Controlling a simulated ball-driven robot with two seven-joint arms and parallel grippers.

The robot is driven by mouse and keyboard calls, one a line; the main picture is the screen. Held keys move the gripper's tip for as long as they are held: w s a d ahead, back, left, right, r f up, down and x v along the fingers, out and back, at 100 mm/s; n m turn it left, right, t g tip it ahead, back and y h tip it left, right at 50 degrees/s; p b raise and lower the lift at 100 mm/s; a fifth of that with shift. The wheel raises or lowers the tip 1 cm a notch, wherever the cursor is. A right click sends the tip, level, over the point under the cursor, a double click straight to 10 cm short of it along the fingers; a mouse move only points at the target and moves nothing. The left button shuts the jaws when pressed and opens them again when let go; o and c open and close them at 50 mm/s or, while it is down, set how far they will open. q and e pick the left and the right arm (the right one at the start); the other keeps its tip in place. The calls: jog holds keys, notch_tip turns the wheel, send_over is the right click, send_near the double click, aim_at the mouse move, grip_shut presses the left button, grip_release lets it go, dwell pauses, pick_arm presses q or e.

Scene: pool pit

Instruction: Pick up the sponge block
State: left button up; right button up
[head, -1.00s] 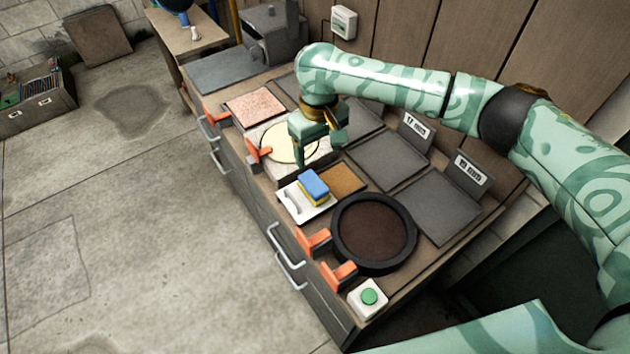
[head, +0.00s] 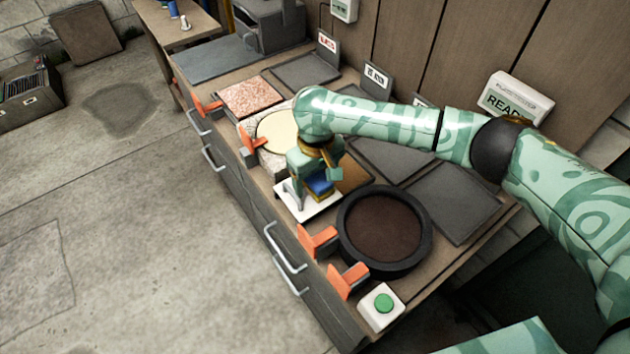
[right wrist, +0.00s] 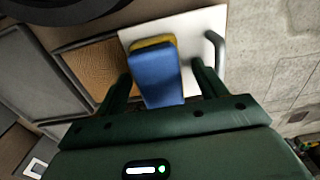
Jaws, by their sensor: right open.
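The sponge block, blue on top and yellow below, lies on a white tray. In the head view the sponge block (head: 320,184) is partly hidden by my right gripper (head: 306,196), which is above it. The white tray (head: 291,207) shows beneath. In the right wrist view the sponge block (right wrist: 156,75) lies between the two open fingers of my right gripper (right wrist: 160,85), with a gap visible on each side. My left gripper is not in view.
A round black-rimmed dish (head: 385,230) stands right of the tray. Orange clamps (head: 318,240) line the counter's front edge, near a green button (head: 383,302). A brown textured pad (head: 354,174) lies behind the tray. A stone block with a cream disc (head: 276,132) is to the left.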

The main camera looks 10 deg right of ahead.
jog(key=shift+r, duration=0.1)
jog(key=c, duration=1.1)
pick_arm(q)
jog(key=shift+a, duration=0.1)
